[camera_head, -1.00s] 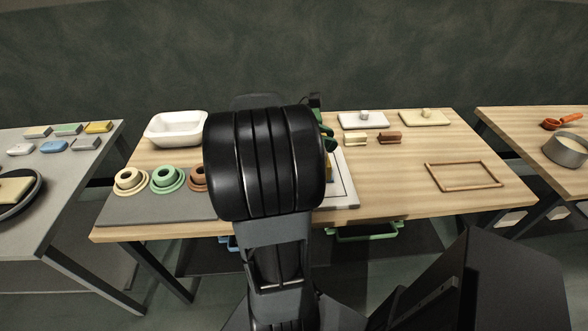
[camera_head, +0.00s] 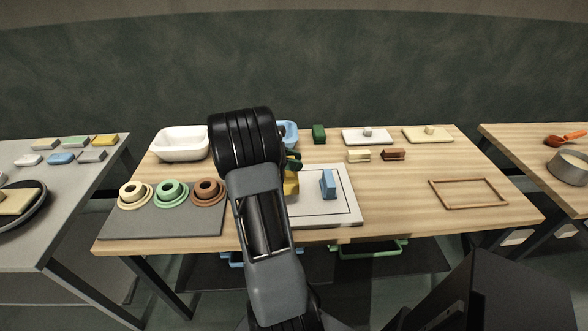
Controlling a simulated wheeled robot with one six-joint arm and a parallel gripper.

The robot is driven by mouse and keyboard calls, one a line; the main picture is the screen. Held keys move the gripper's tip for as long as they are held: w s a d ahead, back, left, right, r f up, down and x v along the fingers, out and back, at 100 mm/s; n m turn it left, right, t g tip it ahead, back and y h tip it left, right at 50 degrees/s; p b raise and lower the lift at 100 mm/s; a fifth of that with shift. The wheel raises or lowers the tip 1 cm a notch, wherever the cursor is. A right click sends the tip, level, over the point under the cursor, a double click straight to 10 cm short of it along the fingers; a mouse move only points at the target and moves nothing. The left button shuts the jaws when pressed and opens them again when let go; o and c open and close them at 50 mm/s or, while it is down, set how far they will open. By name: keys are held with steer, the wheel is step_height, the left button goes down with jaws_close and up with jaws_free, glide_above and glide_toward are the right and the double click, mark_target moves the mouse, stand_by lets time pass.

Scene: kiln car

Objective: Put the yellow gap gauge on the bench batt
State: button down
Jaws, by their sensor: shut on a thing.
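The bench batt (camera_head: 345,215) is a pale square board with a dark outline, lying at the front middle of the wooden bench. A blue gauge block (camera_head: 328,184) stands upright on it. My gripper (camera_head: 292,166) shows only in part beside my arm, over the batt's left side. It is shut on the yellow gap gauge (camera_head: 291,184), which shows as a small yellow piece below it. My arm hides the rest of the gauge and the batt's left edge. I cannot tell whether the gauge touches the batt.
A grey mat (camera_head: 150,224) with cream, green and brown ringed pieces lies left of the batt. Behind are a white basin (camera_head: 180,145), a partly hidden blue container (camera_head: 290,132) and a green block (camera_head: 319,133). A wooden frame (camera_head: 468,194) lies right, with clear bench between.

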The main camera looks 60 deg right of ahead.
steer(key=shift+w+f, duration=0.15)
steer(key=shift+f, duration=1.45)
steer(key=shift+f, duration=0.2)
steer(key=c, duration=0.8)
jaws_free()
